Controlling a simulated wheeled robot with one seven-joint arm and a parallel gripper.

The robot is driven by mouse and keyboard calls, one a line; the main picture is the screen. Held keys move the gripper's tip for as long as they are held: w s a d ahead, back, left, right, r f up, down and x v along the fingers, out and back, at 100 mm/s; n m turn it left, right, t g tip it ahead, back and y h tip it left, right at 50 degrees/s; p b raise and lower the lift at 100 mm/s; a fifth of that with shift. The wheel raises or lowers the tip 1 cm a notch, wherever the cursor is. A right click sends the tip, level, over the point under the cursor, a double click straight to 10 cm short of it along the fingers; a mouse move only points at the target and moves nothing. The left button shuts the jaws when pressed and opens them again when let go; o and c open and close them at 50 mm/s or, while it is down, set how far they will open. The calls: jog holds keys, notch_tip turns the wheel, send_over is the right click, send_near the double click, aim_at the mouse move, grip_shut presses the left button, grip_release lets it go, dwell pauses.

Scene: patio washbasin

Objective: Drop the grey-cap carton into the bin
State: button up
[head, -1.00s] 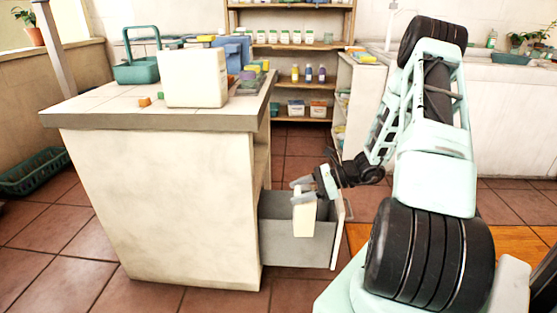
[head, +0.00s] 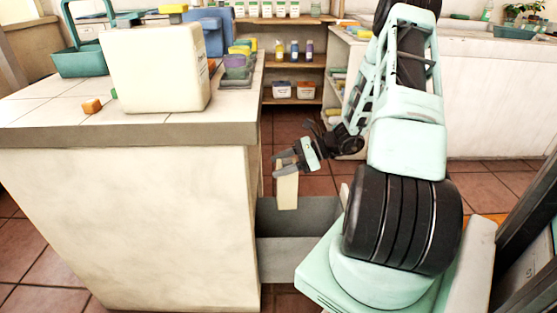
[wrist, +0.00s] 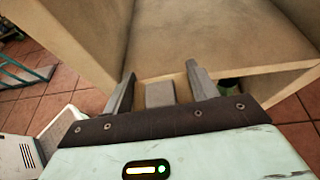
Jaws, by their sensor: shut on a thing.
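My gripper (head: 283,166) is shut on a slim cream carton (head: 287,192), which hangs upright below the fingers. In the wrist view my gripper (wrist: 160,92) has a grey cap (wrist: 160,94) between its two fingers; the carton's body is mostly hidden there.
The tiled counter (head: 40,115) fills the left and bears a large white container (head: 155,70), a teal basket (head: 85,60) and small blocks. Shelves (head: 290,60) stand behind. A dark post (head: 515,215) rises close at the right. Floor shows between counter and shelves.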

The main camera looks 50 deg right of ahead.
aim_at(281, 179)
jog(key=shift+f+b, duration=2.9)
jog(key=shift+r, duration=0.1)
jog(key=o, duration=1.3)
jog(key=p+v, duration=0.5)
jog(key=v, duration=1.2)
jog(key=shift+s+p, duration=0.25)
jog(key=shift+p, duration=0.15)
